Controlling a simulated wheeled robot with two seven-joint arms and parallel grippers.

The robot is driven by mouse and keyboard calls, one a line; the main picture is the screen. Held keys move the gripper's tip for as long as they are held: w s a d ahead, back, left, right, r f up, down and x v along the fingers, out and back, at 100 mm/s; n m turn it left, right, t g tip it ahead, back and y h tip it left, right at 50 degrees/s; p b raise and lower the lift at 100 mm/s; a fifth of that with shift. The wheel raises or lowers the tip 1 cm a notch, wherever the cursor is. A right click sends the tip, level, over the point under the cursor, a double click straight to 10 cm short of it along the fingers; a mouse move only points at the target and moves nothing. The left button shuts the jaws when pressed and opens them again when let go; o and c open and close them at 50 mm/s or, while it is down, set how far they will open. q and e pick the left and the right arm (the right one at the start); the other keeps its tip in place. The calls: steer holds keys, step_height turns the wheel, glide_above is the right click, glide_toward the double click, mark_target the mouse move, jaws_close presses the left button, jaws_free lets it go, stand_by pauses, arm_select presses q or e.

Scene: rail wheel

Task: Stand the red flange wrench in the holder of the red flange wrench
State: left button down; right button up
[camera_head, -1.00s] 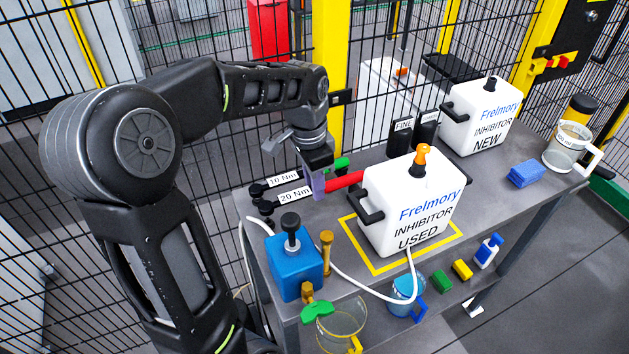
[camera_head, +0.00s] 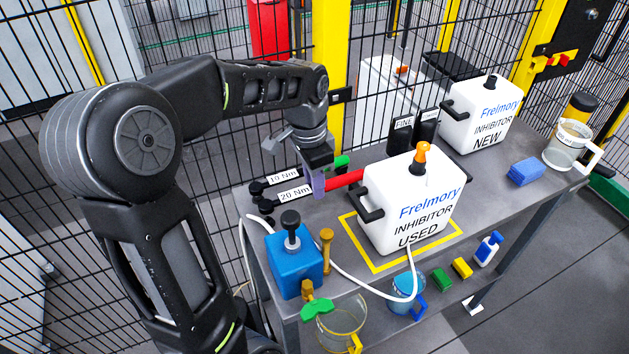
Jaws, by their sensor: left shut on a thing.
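The red flange wrench (camera_head: 345,180), with a red handle and a white "20 Nm" label, lies along the back left of the grey table, partly behind the white "USED" container. My left gripper (camera_head: 319,182) is shut on it near the handle, between the label and the red grip. I cannot tell whether the wrench is clear of the table. I cannot make out its holder in this view. My right gripper is not in view.
A green-handled "10 Nm" wrench (camera_head: 283,179) lies just behind. The "USED" container (camera_head: 412,205) stands close on the right, inside a yellow square. A blue box (camera_head: 294,265) with a black knob stands in front.

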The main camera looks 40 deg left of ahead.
arm_select(q)
steer(key=shift+f+b, duration=0.65)
steer(key=shift+f, duration=0.2)
stand_by(0.6)
steer(key=c, duration=1.1)
jaws_free()
steer(key=r, duration=0.7)
steer(key=shift+s+a+r, duration=0.1)
steer(key=shift+s+r, duration=0.2)
steer(key=shift+r, duration=0.1)
